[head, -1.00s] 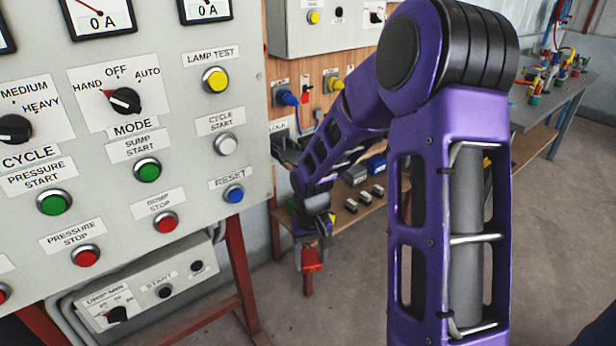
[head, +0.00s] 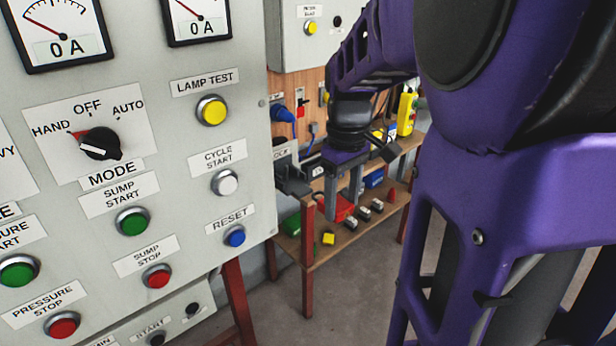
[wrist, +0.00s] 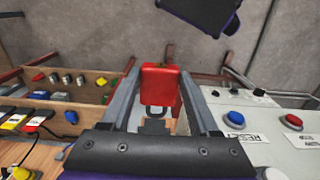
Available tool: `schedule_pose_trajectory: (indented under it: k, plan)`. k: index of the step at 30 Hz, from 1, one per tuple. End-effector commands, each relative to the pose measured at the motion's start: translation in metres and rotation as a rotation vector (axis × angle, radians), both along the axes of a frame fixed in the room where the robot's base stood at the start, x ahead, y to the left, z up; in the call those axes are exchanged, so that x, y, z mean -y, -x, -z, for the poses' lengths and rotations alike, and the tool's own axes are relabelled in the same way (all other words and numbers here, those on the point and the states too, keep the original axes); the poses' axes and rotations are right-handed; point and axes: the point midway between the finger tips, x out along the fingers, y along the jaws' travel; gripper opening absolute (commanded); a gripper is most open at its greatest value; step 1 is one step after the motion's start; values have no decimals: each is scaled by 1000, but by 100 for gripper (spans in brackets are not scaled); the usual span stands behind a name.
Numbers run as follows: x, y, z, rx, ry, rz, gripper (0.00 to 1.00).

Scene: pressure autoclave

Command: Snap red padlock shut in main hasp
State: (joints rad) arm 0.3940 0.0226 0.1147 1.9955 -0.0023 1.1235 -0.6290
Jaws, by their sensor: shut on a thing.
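A red padlock (wrist: 160,86) sits between the two grey fingers of my gripper (wrist: 160,72) in the wrist view. The gripper is shut on its body. Part of a grey shackle shows below the body, but I cannot tell whether it is open or closed. In the head view my gripper (head: 343,203) points down, with red showing between its fingers. A dark grey bracket (head: 292,182), probably the main hasp, juts out beside the panel's right edge under a partly hidden label. The gripper is to its right. I cannot tell whether the shackle passes through the bracket.
The control panel (head: 205,135) with buttons and a mode switch fills the left. A wooden shelf (head: 335,250) holding several small items is behind and below the gripper. A red post (head: 307,260) stands below the bracket. Concrete floor is clear at lower middle.

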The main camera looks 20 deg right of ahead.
Motion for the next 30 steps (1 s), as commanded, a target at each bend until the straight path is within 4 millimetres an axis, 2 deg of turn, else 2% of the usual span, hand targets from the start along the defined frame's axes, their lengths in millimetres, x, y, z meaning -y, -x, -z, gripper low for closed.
schedule_pose_trajectory:
  k: [8, 21, 30]
  plan:
    - [0, 0, -1, 0, -2, 0, 0]
    - [-14, -38, -1, 1, -3, -1, 0]
    - [-19, -53, 0, 2, -2, 1, 0]
